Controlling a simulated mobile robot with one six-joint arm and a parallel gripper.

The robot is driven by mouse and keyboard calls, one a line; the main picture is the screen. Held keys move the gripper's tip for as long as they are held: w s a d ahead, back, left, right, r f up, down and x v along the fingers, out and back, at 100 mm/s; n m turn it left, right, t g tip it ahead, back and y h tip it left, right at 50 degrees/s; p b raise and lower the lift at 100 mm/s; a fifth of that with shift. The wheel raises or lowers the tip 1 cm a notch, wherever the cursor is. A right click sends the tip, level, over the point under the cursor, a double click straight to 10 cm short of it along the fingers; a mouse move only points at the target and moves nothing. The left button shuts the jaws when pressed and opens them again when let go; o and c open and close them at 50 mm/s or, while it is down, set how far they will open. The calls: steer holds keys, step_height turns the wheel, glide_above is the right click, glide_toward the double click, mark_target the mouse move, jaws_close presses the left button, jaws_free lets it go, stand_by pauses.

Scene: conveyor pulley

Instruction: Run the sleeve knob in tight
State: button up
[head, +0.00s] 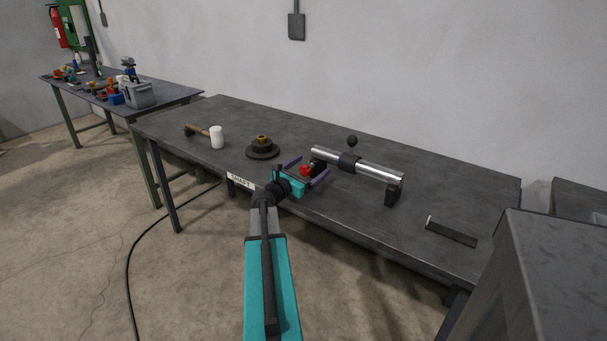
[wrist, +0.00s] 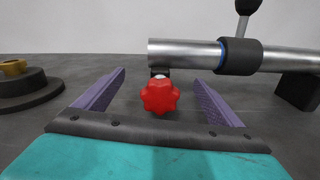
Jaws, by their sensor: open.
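A bright shaft (head: 376,174) lies level above the bench on dark supports. A black sleeve (head: 348,164) sits around it, with a thin stem and dark ball-headed knob (head: 352,141) standing up from it. The wrist view shows the sleeve (wrist: 239,57) with a blue ring at its left edge, and the knob (wrist: 247,6) cut off at the top. A red lobed knob (wrist: 160,96) is below the shaft's left end. My gripper (wrist: 160,77) is open, its purple fingers on either side of the red knob with gaps on both sides.
A dark stepped pulley (head: 262,151) with a brass centre and a white-headed mallet (head: 215,136) lie left on the bench (head: 240,112). A dark bar (head: 451,232) lies right. A grey cabinet (head: 550,260) stands at the front right. The bench behind the shaft is clear.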

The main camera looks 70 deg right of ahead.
mark_target(303, 172)
steer(key=shift+o, duration=0.9)
steer(key=shift+v, duration=3.5)
steer(key=shift+r, duration=0.1)
